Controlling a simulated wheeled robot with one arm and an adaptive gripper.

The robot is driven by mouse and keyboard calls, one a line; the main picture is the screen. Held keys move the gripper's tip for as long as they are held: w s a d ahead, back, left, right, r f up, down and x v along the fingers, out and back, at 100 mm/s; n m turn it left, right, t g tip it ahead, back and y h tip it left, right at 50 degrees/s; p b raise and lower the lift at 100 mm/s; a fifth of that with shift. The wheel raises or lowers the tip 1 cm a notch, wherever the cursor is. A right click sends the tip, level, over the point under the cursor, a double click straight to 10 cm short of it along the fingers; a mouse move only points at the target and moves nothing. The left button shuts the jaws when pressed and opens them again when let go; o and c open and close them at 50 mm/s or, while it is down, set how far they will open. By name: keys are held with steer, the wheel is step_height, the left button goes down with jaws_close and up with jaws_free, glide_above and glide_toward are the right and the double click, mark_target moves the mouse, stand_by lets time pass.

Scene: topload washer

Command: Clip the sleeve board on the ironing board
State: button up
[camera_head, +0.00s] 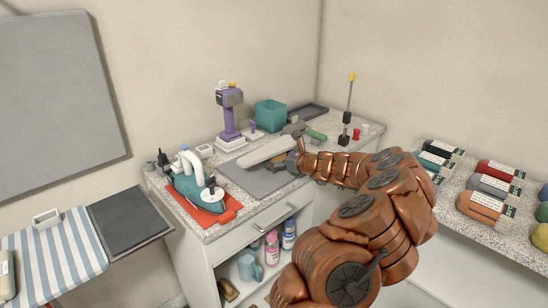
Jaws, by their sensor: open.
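A long pale board (264,152), which looks like the sleeve board, lies over a grey mat on the counter. My gripper (294,152) is at its right end, open; the fingers are small and partly hidden, so I cannot tell whether they touch it. The ironing board (62,258) has a blue and white striped cover and stands at the lower left, cut off by the picture's edge. A dark grey flat panel (125,222) is at its right end. A small white tray (47,219) sits at its back edge.
A purple device (229,112), a teal bin (270,115) and a thin upright rod (348,108) stand behind. Several rolled fabrics (489,187) lie on the right counter.

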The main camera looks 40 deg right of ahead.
steer(key=shift+w, duration=0.15)
steer(key=shift+c, duration=0.2)
steer(key=c, duration=1.5)
steer(key=shift+c, duration=0.5)
steer(key=shift+r, duration=0.15)
